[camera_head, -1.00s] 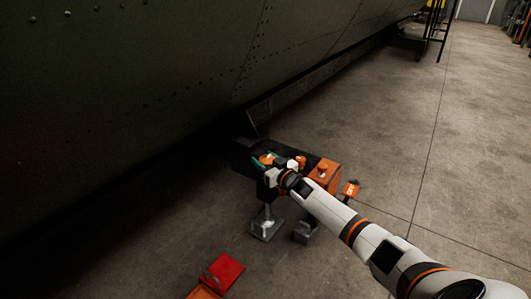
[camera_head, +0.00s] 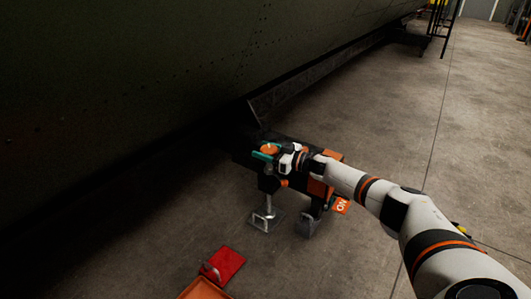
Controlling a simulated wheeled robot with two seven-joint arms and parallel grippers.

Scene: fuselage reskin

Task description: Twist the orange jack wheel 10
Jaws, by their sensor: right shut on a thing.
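The orange jack wheel (camera_head: 269,148) sits on top of the dark jack stand (camera_head: 268,183) beside the fuselage. My right gripper (camera_head: 265,153) reaches in from the right, and its teal fingers are shut on the wheel, one finger on its near side and one on its far side. The gripper's white and black body hides part of the stand's top. My left gripper is not in view.
The dark green fuselage (camera_head: 120,80) fills the upper left. A red block (camera_head: 226,264) and an orange tray (camera_head: 204,290) lie on the floor in front. An orange tag (camera_head: 341,206) hangs beside the stand. The concrete floor on the right is clear.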

